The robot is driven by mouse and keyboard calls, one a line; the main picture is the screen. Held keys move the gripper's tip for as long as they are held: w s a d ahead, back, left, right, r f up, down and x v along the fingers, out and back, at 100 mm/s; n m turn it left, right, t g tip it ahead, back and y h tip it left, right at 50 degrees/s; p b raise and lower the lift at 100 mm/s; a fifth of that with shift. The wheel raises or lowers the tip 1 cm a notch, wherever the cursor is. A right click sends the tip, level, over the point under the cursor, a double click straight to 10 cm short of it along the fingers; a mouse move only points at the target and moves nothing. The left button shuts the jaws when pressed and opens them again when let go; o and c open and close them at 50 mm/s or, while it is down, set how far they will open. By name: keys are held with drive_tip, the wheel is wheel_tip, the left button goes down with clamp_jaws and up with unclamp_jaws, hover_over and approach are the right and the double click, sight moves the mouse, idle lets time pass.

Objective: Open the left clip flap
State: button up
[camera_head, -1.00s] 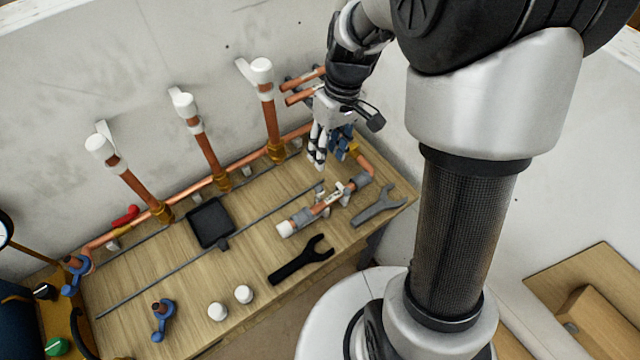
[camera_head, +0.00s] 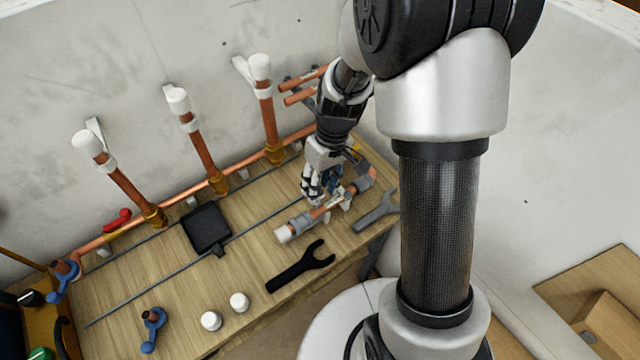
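A short copper pipe (camera_head: 333,203) with a white end cap (camera_head: 283,233) lies in a holder at the right end of the wooden bench. A grey sleeve or clip (camera_head: 299,222) sits around its left part, and another grey piece (camera_head: 366,177) is at its right end. Small white clip parts show along the middle; I cannot tell a separate left flap or whether it is open. My gripper (camera_head: 315,197) points down just above and behind the left half of the pipe. Its fingers partly hide the area behind. Contact and finger opening are too small to judge.
Three upright copper pipes with white caps (camera_head: 260,66) stand along the wall behind.

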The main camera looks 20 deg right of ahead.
clamp_jaws()
idle(0.3)
drive_tip(key=p, duration=0.2)
drive_tip(key=w+g+p, duration=0.1)
drive_tip(key=p, duration=0.1)
drive_tip(key=shift+a+r, duration=0.2)
drive_tip(key=shift+r, duration=0.1)
drive_tip(key=shift+w+a+f+g+h+p, duration=0.15)
drive_tip(key=shift+w+g+h+p, duration=0.25)
drive_tip(key=shift+g+p, duration=0.45)
drive_tip(key=shift+w+a+f+g+h+p, duration=0.1)
drive_tip(key=shift+w+f+g+h+p, duration=0.25)
drive_tip(key=shift+g+p, duration=0.5)
drive_tip(key=shift+r, duration=0.1)
unclamp_jaws()
